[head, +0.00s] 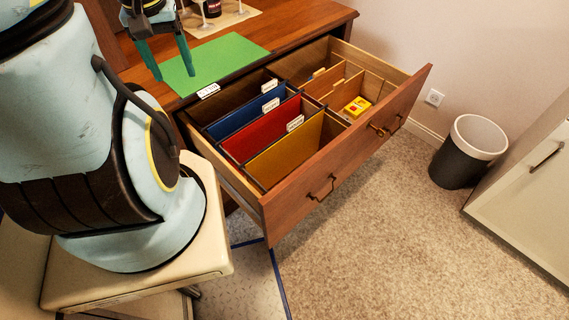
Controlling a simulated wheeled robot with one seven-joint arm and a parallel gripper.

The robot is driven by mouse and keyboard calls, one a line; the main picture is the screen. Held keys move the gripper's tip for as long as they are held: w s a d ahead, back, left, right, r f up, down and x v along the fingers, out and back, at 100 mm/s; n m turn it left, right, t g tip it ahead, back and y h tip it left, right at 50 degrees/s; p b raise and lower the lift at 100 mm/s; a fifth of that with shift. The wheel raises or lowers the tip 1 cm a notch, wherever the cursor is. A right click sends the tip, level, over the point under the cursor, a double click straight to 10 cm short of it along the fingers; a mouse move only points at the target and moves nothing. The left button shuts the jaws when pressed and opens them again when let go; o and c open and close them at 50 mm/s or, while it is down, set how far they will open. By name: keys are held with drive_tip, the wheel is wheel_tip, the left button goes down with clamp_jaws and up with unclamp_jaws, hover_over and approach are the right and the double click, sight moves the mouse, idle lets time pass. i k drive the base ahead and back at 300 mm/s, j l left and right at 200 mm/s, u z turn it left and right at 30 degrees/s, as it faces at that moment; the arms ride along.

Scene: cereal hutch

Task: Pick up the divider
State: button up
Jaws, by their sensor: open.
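A flat green divider (228,56) with a white label tab (208,91) at its near edge lies on the wooden hutch top, above the open drawer. My gripper (174,76) is open, with its fingers pointing down over the left part of the green divider. No object shows between the fingers. I cannot tell how far the fingertips are above the surface. More tabbed dividers stand in the drawer's left section: a blue one (245,115), a red one (262,133) and a yellow one (283,152).
The drawer (335,165) is pulled out. Its right section has wooden partitions and a small yellow box (357,106). A tan mat (222,17) with a dark bottle lies behind the green divider. A waste bin (470,150) stands on the carpet at right.

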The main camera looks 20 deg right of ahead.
sight(343, 94)
drive_tip(key=l+u, duration=0.2)
drive_tip(key=u, duration=0.15)
drive_tip(key=l+u, duration=0.15)
drive_tip(key=u, duration=0.2)
drive_tip(key=k+l+u, duration=0.1)
drive_tip(key=u, duration=0.25)
drive_tip(key=k+l+u, duration=0.35)
drive_tip(key=k+l, duration=0.25)
drive_tip(key=l, duration=0.35)
drive_tip(key=k+l+u, duration=0.35)
drive_tip(key=k+l, duration=0.85)
drive_tip(key=l, duration=0.15)
